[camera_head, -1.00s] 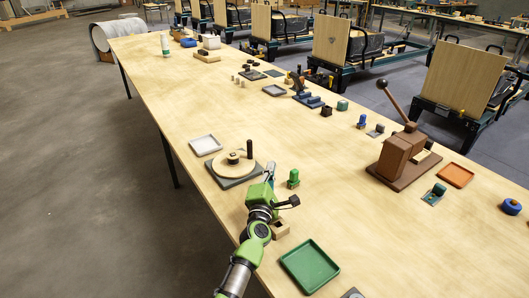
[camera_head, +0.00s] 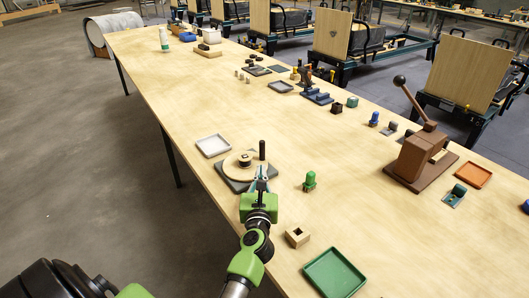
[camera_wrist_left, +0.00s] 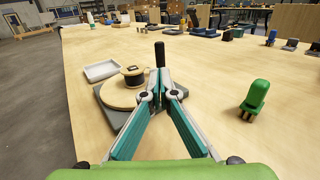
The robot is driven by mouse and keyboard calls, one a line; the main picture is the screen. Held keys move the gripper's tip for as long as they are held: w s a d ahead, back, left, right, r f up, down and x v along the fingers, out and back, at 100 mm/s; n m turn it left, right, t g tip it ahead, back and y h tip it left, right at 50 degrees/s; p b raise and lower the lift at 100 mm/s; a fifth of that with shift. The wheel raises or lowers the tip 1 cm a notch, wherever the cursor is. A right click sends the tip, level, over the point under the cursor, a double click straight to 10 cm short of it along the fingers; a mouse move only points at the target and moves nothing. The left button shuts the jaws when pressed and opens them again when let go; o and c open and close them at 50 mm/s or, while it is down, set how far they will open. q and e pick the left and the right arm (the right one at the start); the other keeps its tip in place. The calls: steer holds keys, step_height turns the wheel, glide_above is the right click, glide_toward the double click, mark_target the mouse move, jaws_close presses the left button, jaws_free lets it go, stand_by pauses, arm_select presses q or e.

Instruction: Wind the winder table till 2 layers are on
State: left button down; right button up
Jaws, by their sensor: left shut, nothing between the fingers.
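The winder table (camera_head: 231,167) is a round pale wooden disc on a dark grey base plate (camera_head: 228,184). A small dark spool (camera_head: 245,161) sits at its middle, and an upright black handle (camera_head: 262,150) stands at its right edge. The wrist view also shows the handle (camera_wrist_left: 160,52) and the spool (camera_wrist_left: 133,76). I cannot count layers on the spool. My left gripper (camera_head: 261,172) is shut and empty, its fingertips just in front of the handle. In the wrist view the tips (camera_wrist_left: 160,80) overlap the handle's lower part; I cannot tell whether they touch. My right gripper is not in view.
A white tray (camera_head: 212,146) lies behind the winder. A green knobbed piece (camera_head: 310,181) stands to its right. A wooden block with a hole (camera_head: 297,237) and a green tray (camera_head: 334,273) are nearer. A brown lever press (camera_head: 420,158) stands further right.

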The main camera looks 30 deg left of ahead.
mark_target(262, 148)
arm_select(q)
steer(key=x, duration=0.9)
steer(key=shift+w+a, duration=0.15)
steer(key=shift+a, duration=0.05)
steer(key=shift+w+a, duration=0.15)
steer(key=shift+w, duration=0.15)
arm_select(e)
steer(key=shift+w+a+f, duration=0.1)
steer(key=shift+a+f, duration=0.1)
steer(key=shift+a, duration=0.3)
arm_select(q)
steer(key=shift+w+a+b, duration=0.15)
steer(key=shift+w+b, duration=0.05)
steer(key=shift+b, duration=0.1)
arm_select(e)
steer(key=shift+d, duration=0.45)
arm_select(q)
steer(key=shift+w+a, duration=0.1)
steer(key=shift+w, duration=0.15)
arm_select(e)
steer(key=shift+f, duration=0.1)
arm_select(q)
steer(key=shift+x, duration=0.85)
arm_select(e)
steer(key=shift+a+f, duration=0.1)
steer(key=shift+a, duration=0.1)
arm_select(q)
steer(key=shift+a, duration=0.1)
